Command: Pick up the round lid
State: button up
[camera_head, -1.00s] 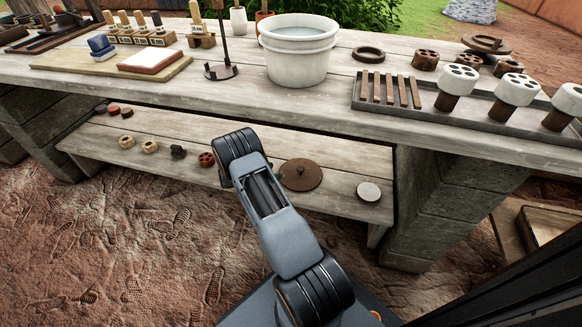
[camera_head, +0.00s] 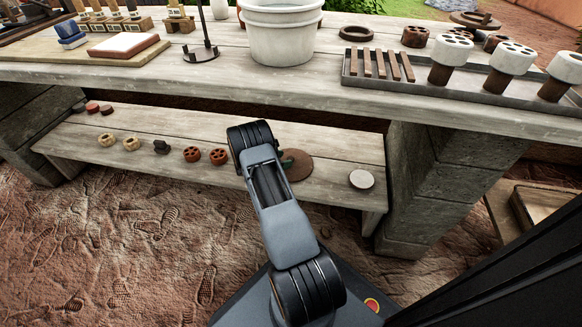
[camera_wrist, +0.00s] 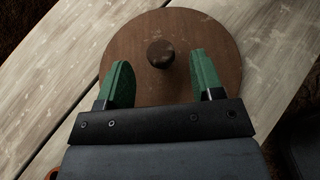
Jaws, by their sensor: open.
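The round lid (camera_head: 299,166) is a flat brown disc lying on the low wooden shelf (camera_head: 330,192) under the table. In the wrist view the lid (camera_wrist: 215,85) has a dark round knob (camera_wrist: 160,53) at its middle. My gripper (camera_wrist: 162,75) has two green fingers, spread apart and empty. They reach over the near part of the lid, and the knob lies just beyond the fingertips, between their lines. I cannot tell the height of the fingers above the lid. In the head view my arm hides most of the gripper and the lid's left part.
A pale round disc (camera_head: 361,179) lies on the shelf right of the lid. Two reddish pieces with holes (camera_head: 205,155) and several small parts lie to its left. The tabletop (camera_head: 300,84) overhangs the shelf. A stone block support (camera_head: 425,190) stands at the right.

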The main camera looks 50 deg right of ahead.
aim_at(302, 167)
jog(key=x, duration=0.2)
jog(key=shift+s+d+f+b, duration=0.1)
jog(key=shift+d+f+b, duration=0.05)
jog(key=shift+d+b, duration=0.15)
jog(key=shift+a, duration=0.1)
jog(key=c, duration=1.1)
